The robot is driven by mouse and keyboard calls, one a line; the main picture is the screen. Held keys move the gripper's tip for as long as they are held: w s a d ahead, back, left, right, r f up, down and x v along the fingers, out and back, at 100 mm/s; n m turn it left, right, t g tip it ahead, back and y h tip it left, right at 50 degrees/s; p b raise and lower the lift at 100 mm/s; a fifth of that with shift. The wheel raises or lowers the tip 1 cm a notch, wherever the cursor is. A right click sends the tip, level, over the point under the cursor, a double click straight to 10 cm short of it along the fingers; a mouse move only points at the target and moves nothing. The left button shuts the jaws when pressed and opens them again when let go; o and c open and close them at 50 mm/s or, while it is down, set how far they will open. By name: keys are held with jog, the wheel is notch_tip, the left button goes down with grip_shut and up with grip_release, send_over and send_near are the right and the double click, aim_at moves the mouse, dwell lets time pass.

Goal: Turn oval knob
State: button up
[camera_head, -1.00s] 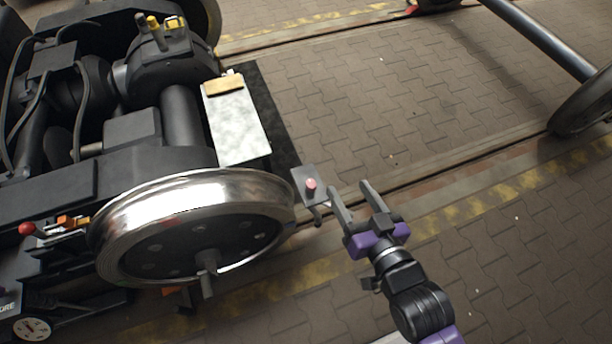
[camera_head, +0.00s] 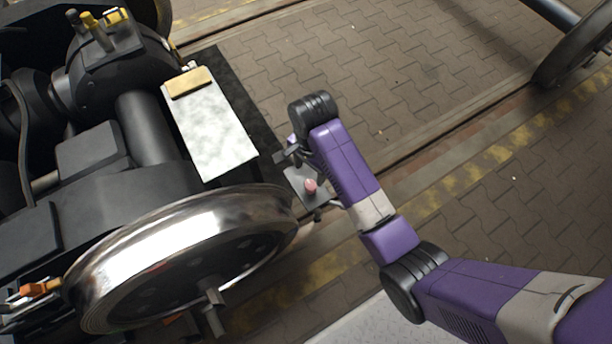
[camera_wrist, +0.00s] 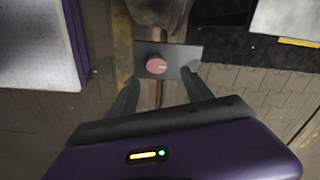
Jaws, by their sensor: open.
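The pinkish-red oval knob (camera_head: 311,186) sits on a small grey plate (camera_head: 297,176) beside the rim of the shiny wheel. In the wrist view the knob (camera_wrist: 156,65) is near the top centre, with a pale mark on its face, on the grey plate (camera_wrist: 182,56). My gripper (camera_wrist: 161,80) is open and empty. Its two fingers point toward the plate, one on each side of its lower part, with the knob ahead between their lines. I cannot tell whether they touch the plate. In the head view my gripper is mostly hidden by my arm, near the plate's upper edge.
The large metal wheel (camera_head: 195,235) stands close left of the plate. A whitish board (camera_head: 213,135) with a wooden block (camera_head: 190,82) lies above it, on a dark mat (camera_head: 240,95). Paved floor (camera_head: 440,70) to the right is open, crossed by a rail.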

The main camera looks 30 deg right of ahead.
aim_at(311, 185)
jog(key=shift+s+f, duration=0.1)
jog(key=shift+s, duration=0.2)
notch_tip(311, 185, down, 8)
jog(key=shift+r+b, duration=0.2)
jog(key=shift+b, duration=1)
grip_shut()
